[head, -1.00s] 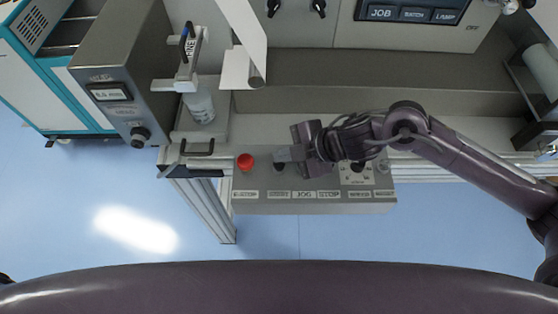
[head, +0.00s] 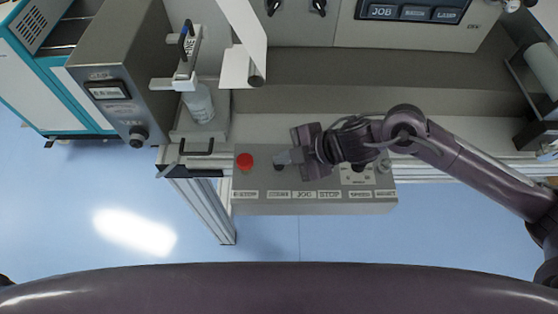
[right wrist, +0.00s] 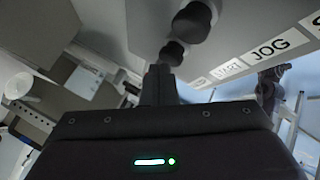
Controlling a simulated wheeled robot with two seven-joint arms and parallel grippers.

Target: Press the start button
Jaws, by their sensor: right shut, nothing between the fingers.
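The control box (head: 225,208) carries a row of white labels, with START (head: 278,195) left of JOG (head: 304,195). My right gripper (head: 283,157) is shut and empty, just above the box top, right of the red button (head: 245,161). A dark button (head: 280,167) shows at its fingertips, above the START label. In the right wrist view the shut fingers (right wrist: 158,75) point at a black button (right wrist: 172,53), with a second black button (right wrist: 192,20) beyond it. Whether the fingertips touch the button I cannot tell. My left gripper is not in view.
A grey metal unit (head: 125,70) with a knob stands left of the box. A machine panel (head: 420,30) is at the back. Blue floor lies in front.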

